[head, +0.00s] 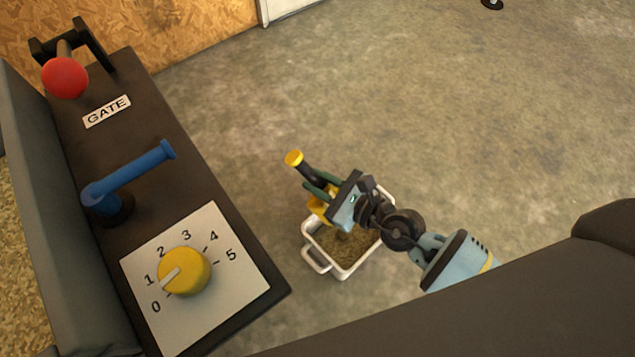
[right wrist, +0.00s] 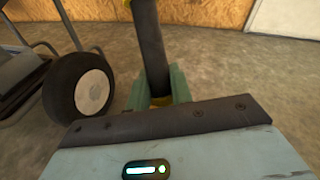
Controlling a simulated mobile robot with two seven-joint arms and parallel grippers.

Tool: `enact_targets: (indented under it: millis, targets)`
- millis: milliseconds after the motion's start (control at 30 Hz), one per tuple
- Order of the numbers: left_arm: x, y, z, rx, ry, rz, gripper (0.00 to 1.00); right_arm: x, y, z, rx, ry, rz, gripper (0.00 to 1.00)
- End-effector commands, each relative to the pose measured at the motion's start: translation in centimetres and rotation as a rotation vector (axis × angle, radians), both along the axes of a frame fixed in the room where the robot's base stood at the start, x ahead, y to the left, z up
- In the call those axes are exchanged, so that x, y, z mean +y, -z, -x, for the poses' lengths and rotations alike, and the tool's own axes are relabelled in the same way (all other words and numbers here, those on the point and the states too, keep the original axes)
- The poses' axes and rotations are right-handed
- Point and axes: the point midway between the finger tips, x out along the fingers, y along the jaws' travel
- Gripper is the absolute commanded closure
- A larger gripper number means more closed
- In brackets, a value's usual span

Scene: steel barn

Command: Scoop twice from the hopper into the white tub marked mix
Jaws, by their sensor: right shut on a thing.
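The hopper (head: 38,215) stands along the left edge of the head view, with tan grain showing behind its grey wall. The white tub (head: 322,262) sits on the floor right of it and holds brownish grain; no mix marking is visible. My right gripper (head: 318,190) is shut on the scoop's black handle (head: 309,172), which has a yellow end cap. The scoop's yellow part (head: 318,211) is over the tub's far left side, partly hidden by the gripper. The handle also shows in the right wrist view (right wrist: 149,45). My left gripper is out of view.
A dark panel carries a red-knobbed lever (head: 65,77) by a GATE label, a blue handle (head: 130,175) and a yellow dial (head: 184,271) pointing near 1. A wheel (right wrist: 80,88) shows in the right wrist view. The concrete floor (head: 400,100) beyond the tub is clear.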

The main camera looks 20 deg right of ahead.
Motion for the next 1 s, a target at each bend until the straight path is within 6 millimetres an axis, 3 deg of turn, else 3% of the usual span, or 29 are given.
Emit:
enact_targets:
  millis: [233,433,700,1000]
  targets:
    - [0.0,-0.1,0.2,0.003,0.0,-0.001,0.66,-1.5,0.1,0.6,-0.021,0.013,-0.033,0.97]
    - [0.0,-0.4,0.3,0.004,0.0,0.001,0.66,-0.9,-0.4,0.7,-0.047,0.009,-0.063,0.97]
    - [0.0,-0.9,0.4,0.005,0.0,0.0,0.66,-2.0,-0.6,1.1,-0.077,0.012,-0.096,0.97]
    - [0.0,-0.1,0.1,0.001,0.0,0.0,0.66,-3.1,-1.0,2.1,-0.147,0.015,-0.19,0.97]
